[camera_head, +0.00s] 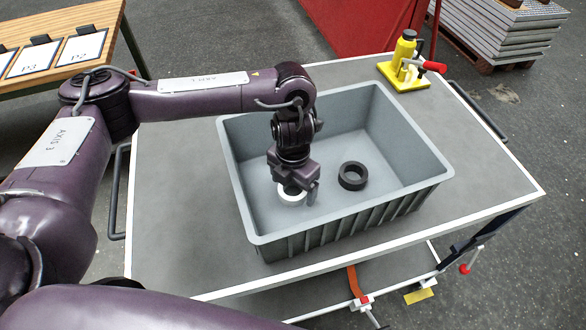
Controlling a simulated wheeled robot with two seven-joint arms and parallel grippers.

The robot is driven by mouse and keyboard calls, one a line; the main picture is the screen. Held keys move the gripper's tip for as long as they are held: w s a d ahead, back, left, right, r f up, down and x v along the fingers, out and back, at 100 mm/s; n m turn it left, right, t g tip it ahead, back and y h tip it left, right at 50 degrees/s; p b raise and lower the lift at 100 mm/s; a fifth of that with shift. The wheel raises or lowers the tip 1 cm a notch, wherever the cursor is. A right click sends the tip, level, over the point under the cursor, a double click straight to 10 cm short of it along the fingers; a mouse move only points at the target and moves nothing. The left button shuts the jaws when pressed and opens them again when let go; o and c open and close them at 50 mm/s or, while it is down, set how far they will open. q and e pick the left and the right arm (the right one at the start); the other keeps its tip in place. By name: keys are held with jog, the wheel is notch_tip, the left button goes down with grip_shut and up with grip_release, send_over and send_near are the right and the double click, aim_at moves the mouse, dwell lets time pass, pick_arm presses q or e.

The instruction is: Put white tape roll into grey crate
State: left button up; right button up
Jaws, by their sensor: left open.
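The grey crate (345,226) stands open on a grey table. The white tape roll (291,198) shows inside the crate's outline, on or just above its floor, partly hidden by my left gripper. My left gripper (298,190) reaches down into the crate directly over the white roll, with its jaws open. I cannot tell whether a finger touches the roll. A black tape roll (353,176) lies on the crate floor to the right of the white one. My right gripper does not show.
A yellow-and-black tool with a red handle (405,65) stands on the table behind the crate. A wooden bench with labelled cards (55,48) is at the upper left. The grey table (180,200) is clear left of the crate. Clamps hang below its front edge.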

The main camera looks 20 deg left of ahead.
aim_at(293, 191)
pick_arm(q)
notch_tip(293, 191, up, 12)
jog(key=shift+f+b, duration=0.2)
jog(key=shift+b, duration=0.1)
dwell(0.5)
